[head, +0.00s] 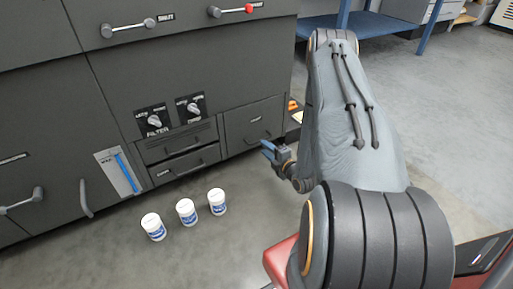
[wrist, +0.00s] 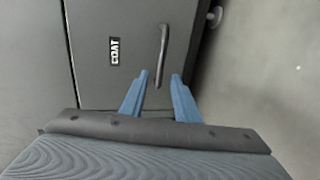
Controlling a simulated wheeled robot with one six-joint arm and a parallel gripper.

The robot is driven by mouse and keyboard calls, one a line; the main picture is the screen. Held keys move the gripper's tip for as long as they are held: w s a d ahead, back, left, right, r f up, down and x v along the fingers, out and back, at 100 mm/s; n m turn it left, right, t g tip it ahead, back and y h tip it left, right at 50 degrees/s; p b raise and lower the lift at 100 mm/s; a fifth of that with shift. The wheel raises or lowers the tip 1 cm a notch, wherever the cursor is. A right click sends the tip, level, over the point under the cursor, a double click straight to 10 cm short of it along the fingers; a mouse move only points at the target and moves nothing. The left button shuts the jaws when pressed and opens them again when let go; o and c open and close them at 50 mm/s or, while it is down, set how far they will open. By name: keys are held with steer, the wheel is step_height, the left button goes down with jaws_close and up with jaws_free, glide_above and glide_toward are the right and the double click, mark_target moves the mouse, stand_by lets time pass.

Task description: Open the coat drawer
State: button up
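The coat drawer (head: 240,121) is a dark grey front low at the right end of the cabinet, and it looks shut. In the wrist view its front (wrist: 92,30) carries a COAT label (wrist: 115,51) and a dark bar handle (wrist: 163,50). My gripper (head: 268,149) is in front of the drawer in the head view, near its handle. In the wrist view my gripper (wrist: 160,76) has its two blue fingers apart, with the handle's near end showing between the tips. I cannot tell how deep the handle sits between them; the fingers do not appear closed on it.
Three white jars with blue labels (head: 187,212) stand on the floor left of my gripper. Two small drawers (head: 182,156) and FILTER and other knobs (head: 153,122) sit left of the coat drawer. A blue bench (head: 370,24) stands behind. Floor right of the cabinet is partly clear.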

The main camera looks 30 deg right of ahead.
mark_target(257, 142)
steer(key=shift+b+x, duration=1.95)
steer(key=shift+x, duration=1.9)
jaws_close()
